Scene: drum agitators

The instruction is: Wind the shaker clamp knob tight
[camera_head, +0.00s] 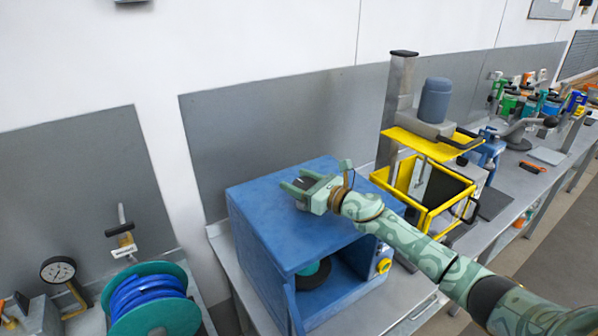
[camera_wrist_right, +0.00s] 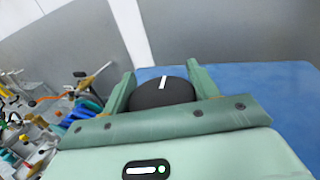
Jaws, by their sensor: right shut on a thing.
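The shaker is a blue cabinet (camera_head: 265,220) in the middle of the head view, with an open front and a dark round thing low inside. The clamp knob (camera_wrist_right: 163,94) is black and round with a white mark on its top, at the cabinet's top; in the head view only a dark bit of it shows. My right gripper (camera_wrist_right: 158,84) is shut on the knob, one green finger on each side of it. In the head view the right gripper (camera_head: 297,184) reaches over the cabinet top from the right. My left gripper is not in view.
A yellow-framed mixer (camera_head: 431,140) with a grey motor stands right of the cabinet. A green reel (camera_head: 158,318) of blue hose and a dial gauge (camera_head: 58,271) are at the left. A yellow knob (camera_head: 384,265) is on the cabinet front. The rest of the cabinet top is clear.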

